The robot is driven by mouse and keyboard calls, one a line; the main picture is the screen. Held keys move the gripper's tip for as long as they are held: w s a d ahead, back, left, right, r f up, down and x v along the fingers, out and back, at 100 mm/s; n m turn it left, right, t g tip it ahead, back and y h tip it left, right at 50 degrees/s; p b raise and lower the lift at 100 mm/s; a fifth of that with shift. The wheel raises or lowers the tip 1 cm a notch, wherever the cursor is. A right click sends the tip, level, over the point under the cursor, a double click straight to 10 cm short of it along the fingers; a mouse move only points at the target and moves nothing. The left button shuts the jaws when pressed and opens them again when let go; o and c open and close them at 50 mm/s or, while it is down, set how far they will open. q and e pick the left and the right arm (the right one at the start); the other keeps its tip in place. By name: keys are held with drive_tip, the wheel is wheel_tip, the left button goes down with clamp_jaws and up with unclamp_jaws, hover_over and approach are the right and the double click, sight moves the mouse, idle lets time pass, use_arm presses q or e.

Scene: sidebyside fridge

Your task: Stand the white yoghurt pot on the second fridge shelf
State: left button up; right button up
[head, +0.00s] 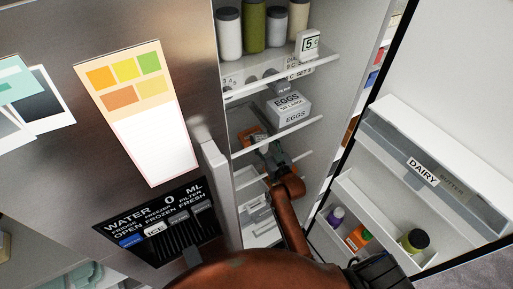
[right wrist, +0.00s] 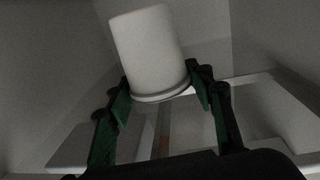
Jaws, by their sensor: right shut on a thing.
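The white yoghurt pot (right wrist: 148,48) is in the right wrist view, between the green fingers of my right gripper (right wrist: 160,95). It leans a little to the left in that picture, and the gripper is shut on it. In the head view my right gripper (head: 270,157) is inside the open fridge, below the shelf with the egg box; I cannot make out the pot there. The fridge shelves show as white front edges, an upper one (head: 270,84) and a lower one (head: 298,128). My left gripper is not in view.
An egg box (head: 288,108) and an orange item (head: 249,138) are lower down. The open door (head: 435,165) on the right holds bottles in its bin. A tall handle (head: 218,185) stands left.

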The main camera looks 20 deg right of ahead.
sight(262, 151)
drive_tip(key=f, duration=0.2)
drive_tip(key=a+f, duration=0.1)
drive_tip(key=f, duration=0.1)
drive_tip(key=shift+w+f, duration=0.1)
drive_tip(key=shift+f, duration=0.05)
drive_tip(key=shift+w+a+f, duration=0.1)
drive_tip(key=shift+f, duration=0.2)
wheel_tip(262, 151, down, 3)
drive_tip(key=shift+r, duration=0.1)
drive_tip(key=shift+f, duration=0.6)
drive_tip(key=o, duration=1.3)
drive_tip(key=shift+c, duration=0.2)
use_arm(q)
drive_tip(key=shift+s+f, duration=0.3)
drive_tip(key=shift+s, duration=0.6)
